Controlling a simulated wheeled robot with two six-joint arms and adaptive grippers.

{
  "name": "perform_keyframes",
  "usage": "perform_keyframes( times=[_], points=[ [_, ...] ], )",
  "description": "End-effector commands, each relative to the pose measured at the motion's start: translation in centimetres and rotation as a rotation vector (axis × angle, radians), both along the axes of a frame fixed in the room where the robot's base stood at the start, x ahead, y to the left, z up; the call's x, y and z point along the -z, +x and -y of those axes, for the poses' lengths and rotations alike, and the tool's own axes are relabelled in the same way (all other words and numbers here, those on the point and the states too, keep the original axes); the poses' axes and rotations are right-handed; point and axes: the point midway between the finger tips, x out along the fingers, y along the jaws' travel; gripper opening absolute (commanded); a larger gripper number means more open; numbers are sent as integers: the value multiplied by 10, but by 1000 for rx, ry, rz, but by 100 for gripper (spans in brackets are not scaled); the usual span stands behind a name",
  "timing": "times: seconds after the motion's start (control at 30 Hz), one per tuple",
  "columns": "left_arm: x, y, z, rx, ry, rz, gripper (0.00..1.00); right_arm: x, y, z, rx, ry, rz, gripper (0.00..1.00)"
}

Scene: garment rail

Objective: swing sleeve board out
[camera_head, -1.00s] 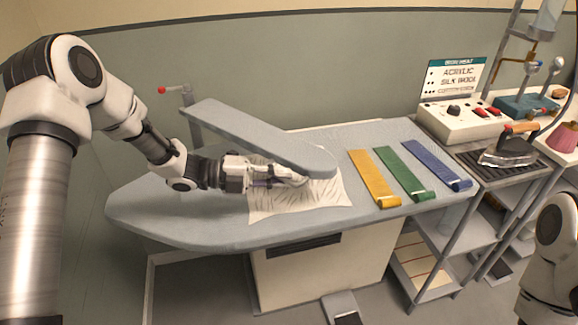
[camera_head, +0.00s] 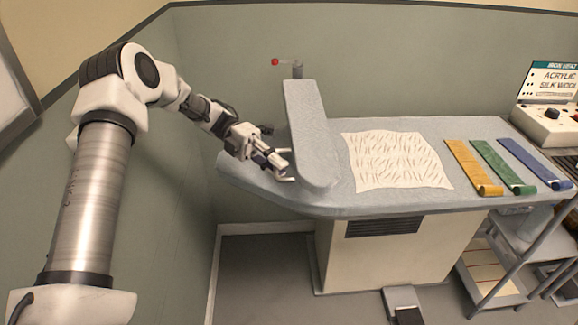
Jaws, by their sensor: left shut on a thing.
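The grey padded sleeve board (camera_head: 306,130) stands above the left part of the large ironing board (camera_head: 262,186). It runs from its post at the back toward the front edge, its rounded free end nearest me. My left gripper (camera_head: 285,171) is at the left side of the sleeve board, near that free end, and is shut on its edge. The fingertips partly hide the contact. A red-knobbed lever (camera_head: 276,62) sticks out at the post. My right gripper is out of view.
A wrinkled white cloth (camera_head: 396,160) lies flat on the ironing board, clear of the sleeve board. Yellow (camera_head: 473,165), green (camera_head: 502,166) and blue (camera_head: 536,163) strips lie to its right. A control box (camera_head: 550,124) stands far right. A foot pedal (camera_head: 403,305) is on the floor.

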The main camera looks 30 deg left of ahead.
Motion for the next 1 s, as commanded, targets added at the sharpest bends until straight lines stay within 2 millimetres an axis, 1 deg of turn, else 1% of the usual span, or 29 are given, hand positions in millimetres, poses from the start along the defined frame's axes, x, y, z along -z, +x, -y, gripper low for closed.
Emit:
perform_keyframes(
  times=[0.1,0.4,0.43,0.47,0.5,0.8,0.87,0.97,1.0],
  points=[
    [1,-2,-4,8,1,0,0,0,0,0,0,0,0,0],
    [0,-2,-4,7,1,1,0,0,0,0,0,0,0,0],
    [0,-1,-4,8,0,2,22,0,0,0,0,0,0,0],
    [0,-1,-4,7,0,2,32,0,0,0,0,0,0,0],
    [0,-1,-4,7,0,2,37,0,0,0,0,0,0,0],
    [0,-1,-6,6,0,2,37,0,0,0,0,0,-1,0],
    [-1,1,-11,5,0,3,37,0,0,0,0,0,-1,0],
    [-2,4,-28,3,0,3,37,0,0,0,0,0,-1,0],
    [-3,6,-37,3,1,3,37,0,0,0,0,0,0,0]
  ],
)
